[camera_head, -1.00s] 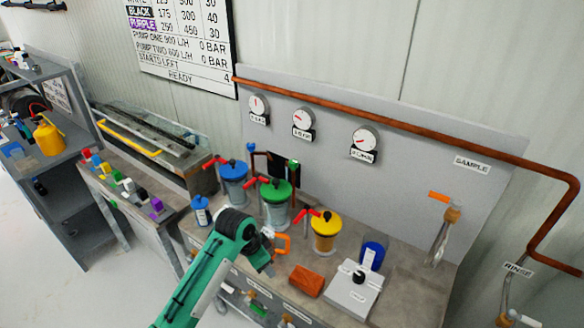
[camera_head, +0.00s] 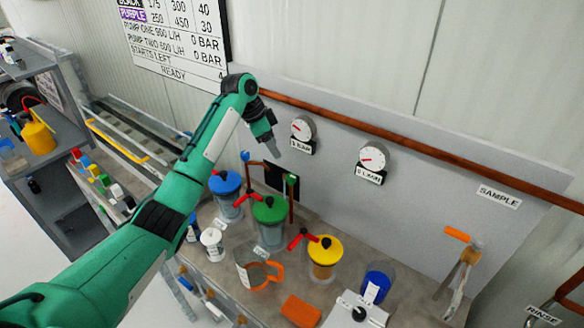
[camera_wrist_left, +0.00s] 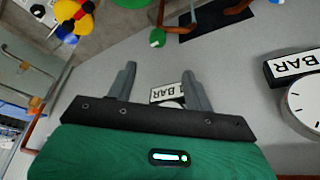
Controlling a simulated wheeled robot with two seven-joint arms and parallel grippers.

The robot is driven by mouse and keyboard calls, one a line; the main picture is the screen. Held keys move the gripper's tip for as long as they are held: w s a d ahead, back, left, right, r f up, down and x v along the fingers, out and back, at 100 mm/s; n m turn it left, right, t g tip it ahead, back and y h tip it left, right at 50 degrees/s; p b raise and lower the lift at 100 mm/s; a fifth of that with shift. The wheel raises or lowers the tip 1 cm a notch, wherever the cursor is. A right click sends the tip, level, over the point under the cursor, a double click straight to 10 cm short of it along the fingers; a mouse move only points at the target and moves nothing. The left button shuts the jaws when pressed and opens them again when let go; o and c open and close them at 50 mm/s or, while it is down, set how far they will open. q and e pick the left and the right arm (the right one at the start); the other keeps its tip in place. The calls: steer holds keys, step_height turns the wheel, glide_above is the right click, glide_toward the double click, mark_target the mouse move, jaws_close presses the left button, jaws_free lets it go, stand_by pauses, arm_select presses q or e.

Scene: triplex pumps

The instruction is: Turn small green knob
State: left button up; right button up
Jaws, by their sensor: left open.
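The small green knob (camera_head: 291,179) tops a thin copper pipe by the dark opening in the grey panel, just behind the green-lidded canister (camera_head: 269,209). In the left wrist view the small green knob (camera_wrist_left: 157,38) shows beyond the fingers, near the dark opening. My left gripper (camera_head: 272,152) is above and slightly left of the knob, close to the panel and pointing down. Its two fingers (camera_wrist_left: 158,72) are apart in the wrist view, with nothing held between them. The knob is not touched. My right gripper is not in view.
A small blue knob (camera_head: 245,156) is left of the green one. Gauges (camera_head: 303,130) and a copper pipe (camera_head: 410,145) line the panel. Blue-lidded (camera_head: 225,183) and yellow-lidded (camera_head: 325,251) canisters flank the green-lidded one. An orange-handled jug (camera_head: 258,274) stands in front.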

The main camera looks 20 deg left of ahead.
arm_select(q)
steer(key=d+f+p, duration=0.1)
steer(key=f, duration=0.1)
steer(key=p, duration=0.2)
glide_above(291, 176)
steer(key=s+a, duration=0.1)
steer(key=a, duration=0.1)
step_height(291, 176, down, 5)
steer(key=shift+f, duration=0.2)
steer(key=p+x, duration=0.1)
steer(key=x, duration=0.2)
steer(key=shift+s+f, duration=0.1)
steer(key=shift+f, duration=0.1)
steer(key=shift+d+f, duration=0.15)
steer(key=shift+f, duration=0.45)
steer(key=c, duration=0.9)
steer(key=shift+d, duration=0.1)
steer(key=shift+c, duration=0.4)
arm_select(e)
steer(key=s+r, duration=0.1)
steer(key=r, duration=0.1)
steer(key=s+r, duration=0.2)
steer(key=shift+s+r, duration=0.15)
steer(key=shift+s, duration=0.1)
